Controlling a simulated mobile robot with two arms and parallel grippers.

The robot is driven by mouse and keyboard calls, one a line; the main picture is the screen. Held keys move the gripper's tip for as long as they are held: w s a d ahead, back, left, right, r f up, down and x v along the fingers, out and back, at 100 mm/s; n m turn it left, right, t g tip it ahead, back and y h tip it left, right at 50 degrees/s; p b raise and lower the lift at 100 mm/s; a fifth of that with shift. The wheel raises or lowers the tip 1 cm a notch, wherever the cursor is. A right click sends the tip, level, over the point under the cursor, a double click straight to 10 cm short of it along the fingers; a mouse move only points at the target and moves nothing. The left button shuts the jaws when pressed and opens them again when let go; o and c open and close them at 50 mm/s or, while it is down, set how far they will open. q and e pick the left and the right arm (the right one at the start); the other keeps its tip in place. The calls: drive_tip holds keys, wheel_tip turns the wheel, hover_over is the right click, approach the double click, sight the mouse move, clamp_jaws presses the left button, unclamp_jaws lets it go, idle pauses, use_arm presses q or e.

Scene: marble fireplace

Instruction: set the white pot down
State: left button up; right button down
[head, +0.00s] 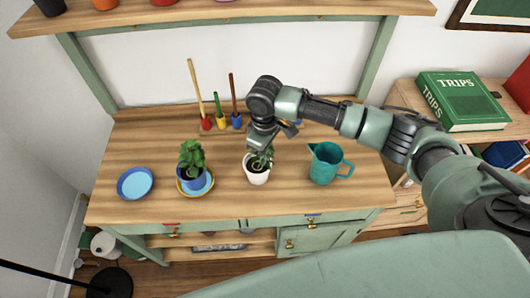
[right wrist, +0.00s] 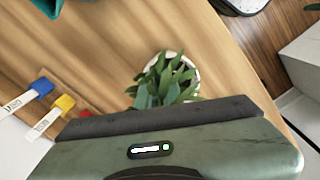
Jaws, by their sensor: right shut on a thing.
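The white pot (head: 257,177) holds a leafy green plant and stands upright at the middle of the wooden worktop (head: 225,208). My right gripper (head: 262,158) reaches down over it from behind and is shut on it. The leaves and the gripper body hide the fingertips. I cannot tell whether the pot's base touches the wood or is slightly above it. In the right wrist view the pot's white rim (right wrist: 160,58) shows around the leaves, with the gripper body in front. My left gripper is not in view.
A teal pitcher (head: 324,164) stands to the right of the pot. A blue pot (head: 191,179) with a plant sits on a yellow saucer to the left, beside a blue dish (head: 135,183). Upright coloured tools (head: 219,115) stand behind. Bare wood lies between the blue and white pots.

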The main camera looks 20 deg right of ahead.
drive_tip(key=c, duration=1.6)
unclamp_jaws()
drive_tip(key=shift+o, duration=0.2)
wheel_tip(320, 180, up, 12)
drive_tip(key=shift+r+b, duration=0.15)
drive_tip(key=shift+b, duration=0.55)
